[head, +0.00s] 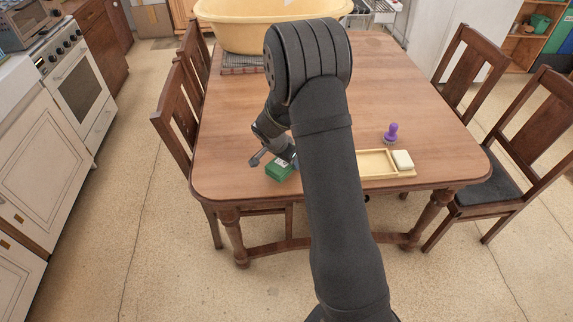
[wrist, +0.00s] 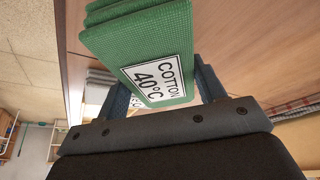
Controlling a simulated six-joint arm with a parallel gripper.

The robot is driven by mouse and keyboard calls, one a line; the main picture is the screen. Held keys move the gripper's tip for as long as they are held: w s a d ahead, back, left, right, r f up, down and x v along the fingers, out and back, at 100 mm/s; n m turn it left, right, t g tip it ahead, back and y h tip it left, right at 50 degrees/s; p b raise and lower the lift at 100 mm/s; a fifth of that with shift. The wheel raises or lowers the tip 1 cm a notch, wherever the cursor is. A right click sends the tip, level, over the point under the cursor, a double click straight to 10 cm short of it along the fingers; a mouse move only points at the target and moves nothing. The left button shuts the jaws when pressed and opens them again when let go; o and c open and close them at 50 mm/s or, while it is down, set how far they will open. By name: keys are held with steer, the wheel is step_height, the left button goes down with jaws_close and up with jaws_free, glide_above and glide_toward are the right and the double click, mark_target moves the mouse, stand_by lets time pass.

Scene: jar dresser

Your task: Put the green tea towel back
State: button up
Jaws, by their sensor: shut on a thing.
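The green tea towel (head: 279,170) is a folded block near the front left edge of the wooden table. In the wrist view the green tea towel (wrist: 145,45) fills the upper middle, with a white label reading "COTTON 40°C". My gripper (head: 275,158) is shut on the towel, with one finger (wrist: 208,82) on each side of it in the wrist view. I cannot tell whether the towel touches the table. My arm hides part of the table's middle.
A shallow wooden tray (head: 374,163) lies at the table's front, with a cream block (head: 403,159) at its right end. A purple-handled brush (head: 391,133) stands behind it. A large yellow tub (head: 240,32) stands at the back on a dark rack (head: 240,70). The left tabletop is clear.

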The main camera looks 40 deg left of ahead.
mark_target(287, 165)
steer(key=shift+f, duration=1.4)
steer(key=shift+f, duration=0.1)
steer(key=o, duration=1)
steer(key=v, duration=1.2)
